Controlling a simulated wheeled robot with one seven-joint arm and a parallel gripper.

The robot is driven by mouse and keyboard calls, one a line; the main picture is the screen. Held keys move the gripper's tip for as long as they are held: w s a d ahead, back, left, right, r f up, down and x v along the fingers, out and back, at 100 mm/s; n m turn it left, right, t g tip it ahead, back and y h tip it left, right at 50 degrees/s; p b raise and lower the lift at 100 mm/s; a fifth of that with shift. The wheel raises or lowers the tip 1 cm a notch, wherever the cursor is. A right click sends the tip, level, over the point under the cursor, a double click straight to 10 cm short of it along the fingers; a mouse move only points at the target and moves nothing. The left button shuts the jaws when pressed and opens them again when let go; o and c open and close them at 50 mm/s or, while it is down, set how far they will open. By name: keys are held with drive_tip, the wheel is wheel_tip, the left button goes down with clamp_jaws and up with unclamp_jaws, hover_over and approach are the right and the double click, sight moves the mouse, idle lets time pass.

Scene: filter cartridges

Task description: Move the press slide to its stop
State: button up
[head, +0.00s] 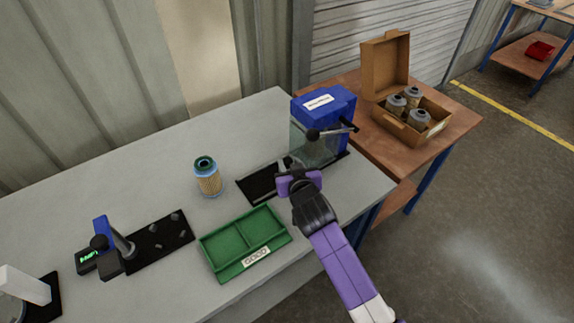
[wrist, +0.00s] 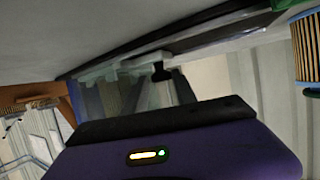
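The press (head: 325,110) has a blue housing with a white label, a clear guard and a black lever with a round knob. It stands at the right end of the grey bench. Its black base rail (head: 262,184) runs out to the left. A small slide part (head: 288,163) shows on the rail, partly hidden by my gripper (head: 296,180). In the wrist view, a pale slide piece with a black knob (wrist: 161,72) lies along the dark rail (wrist: 110,58), beyond my purple gripper body. My gripper is at the rail's front side; its fingertips are hidden, and contact cannot be told.
A filter cartridge (head: 207,178) stands upright left of the rail. A green divided tray (head: 224,269) marked GOOD lies in front. A black fixture plate (head: 160,243) with a blue gauge stand is further left. An open cardboard box (head: 392,122) holds several cartridges on the brown table.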

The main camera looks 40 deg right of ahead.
drive_tip(key=shift+s+d, duration=0.15)
drive_tip(key=b+v, duration=0.1)
drive_tip(key=v, duration=0.5)
drive_tip(key=shift+s+a+r, duration=0.1)
drive_tip(key=shift+s+a, duration=0.15)
drive_tip(key=shift+s+a+r, duration=0.15)
drive_tip(key=shift+s+r, duration=0.05)
drive_tip(key=shift+s, duration=0.15)
drive_tip(key=shift+r, duration=0.1)
wheel_tip(320, 180, up, 5)
drive_tip(key=a+n+t+y, duration=0.1)
drive_tip(key=a+n+t, duration=0.1)
drive_tip(key=a, duration=0.1)
drive_tip(key=s+a+r+n+t+y, duration=0.1)
drive_tip(key=s+a+n+t+y, duration=0.15)
drive_tip(key=s, duration=0.45)
drive_tip(key=s+a+n+t+y, duration=0.1)
drive_tip(key=s+a, duration=0.2)
drive_tip(key=s, duration=0.4)
drive_tip(key=s+a+m+g, duration=0.1)
drive_tip(key=s+a+g, duration=0.1)
drive_tip(key=s, duration=1.9)
drive_tip(key=shift+s+g, duration=0.3)
drive_tip(key=shift+g, duration=0.35)
